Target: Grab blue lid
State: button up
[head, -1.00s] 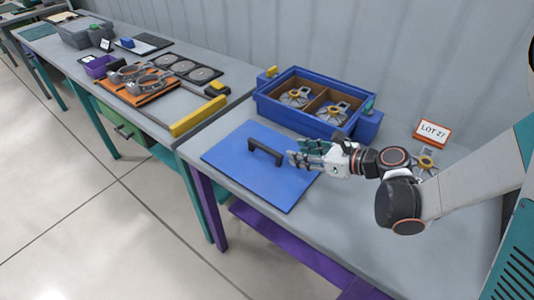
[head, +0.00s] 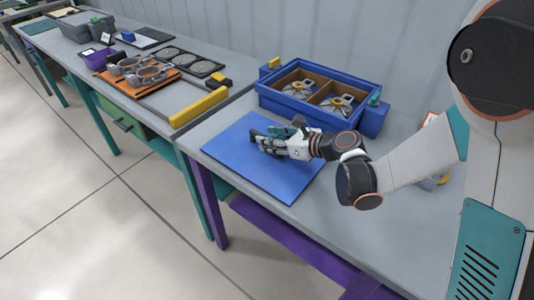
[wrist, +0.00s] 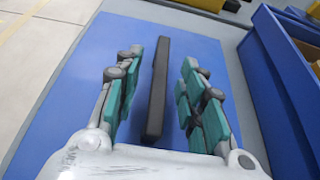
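The blue lid (head: 232,150) lies flat on the grey table in front of the blue box. Its black bar handle (wrist: 158,85) shows in the wrist view between the two teal-padded fingers of my gripper (wrist: 162,95). The fingers are open, one on each side of the handle, with a gap on both sides. The lid (wrist: 85,75) fills much of the wrist view below the fingers. In the head view my gripper (head: 268,139) is over the lid's middle and hides most of the handle.
The open blue box (head: 290,110) with metal parts in compartments stands just behind the lid; its wall (wrist: 270,95) is close on the right in the wrist view. A yellow bar (head: 199,107) edges the neighbouring table.

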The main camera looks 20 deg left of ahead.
jog(key=shift+x, duration=1.05)
jog(key=shift+d, duration=0.1)
grip_shut()
